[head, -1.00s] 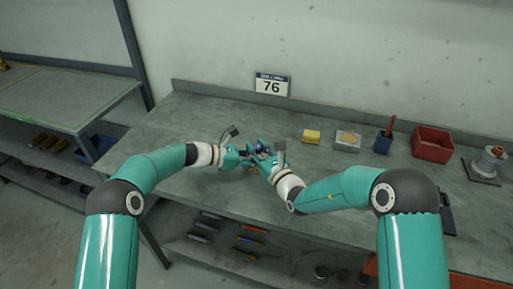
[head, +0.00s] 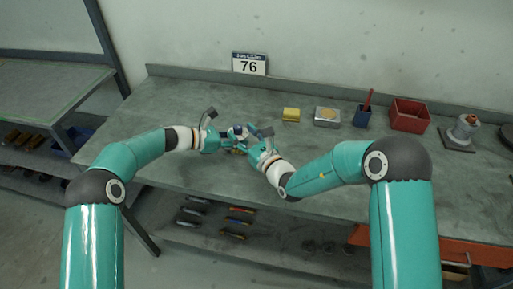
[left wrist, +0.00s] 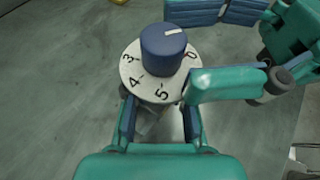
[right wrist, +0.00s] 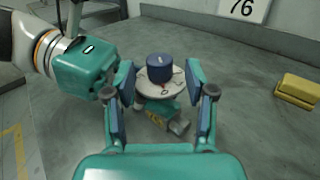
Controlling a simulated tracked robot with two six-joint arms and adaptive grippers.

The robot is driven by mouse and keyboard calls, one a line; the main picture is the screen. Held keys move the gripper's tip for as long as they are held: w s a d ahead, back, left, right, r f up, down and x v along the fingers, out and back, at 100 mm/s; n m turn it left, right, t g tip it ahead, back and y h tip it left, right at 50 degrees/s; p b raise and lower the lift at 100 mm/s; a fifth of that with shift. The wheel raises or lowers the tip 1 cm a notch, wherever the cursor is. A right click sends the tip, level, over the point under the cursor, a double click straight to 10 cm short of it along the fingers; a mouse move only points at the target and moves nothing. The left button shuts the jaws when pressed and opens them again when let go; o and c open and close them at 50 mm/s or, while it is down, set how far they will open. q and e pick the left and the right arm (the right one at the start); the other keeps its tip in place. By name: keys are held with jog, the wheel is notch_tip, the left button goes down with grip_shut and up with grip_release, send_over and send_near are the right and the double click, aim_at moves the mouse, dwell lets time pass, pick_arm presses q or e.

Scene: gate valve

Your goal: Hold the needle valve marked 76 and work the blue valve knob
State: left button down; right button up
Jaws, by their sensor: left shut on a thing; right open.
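The needle valve has a blue knob (left wrist: 163,48) on a round white dial (left wrist: 136,78) with black numbers. The knob's white mark points to the right in the left wrist view. My left gripper (left wrist: 158,118) is shut on the valve body below the dial; the grip is partly hidden. My right gripper (right wrist: 160,85) is open, one finger on each side of the knob, with gaps to it. A grey pipe end and a yellow label (right wrist: 155,120) show under the dial. In the head view the valve (head: 238,131) is small, between both grippers. A sign (head: 249,64) reads 76.
On the grey bench (head: 140,110), a yellow block (head: 291,114), a silver box (head: 327,117), a blue cup (head: 362,116), a red bin (head: 409,115) and a grey fitting (head: 460,132) stand along the back right. The bench left of the valve is clear.

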pick_arm(q)
jog(key=shift+s+f, duration=0.2)
jog(key=shift+f, duration=0.3)
pick_arm(e)
jog(key=v, duration=0.8)
jog(key=shift+s+d, duration=0.2)
jog(key=shift+s, duration=0.15)
pick_arm(q)
jog(key=c, duration=0.9)
grip_release()
jog(key=shift+r, duration=0.1)
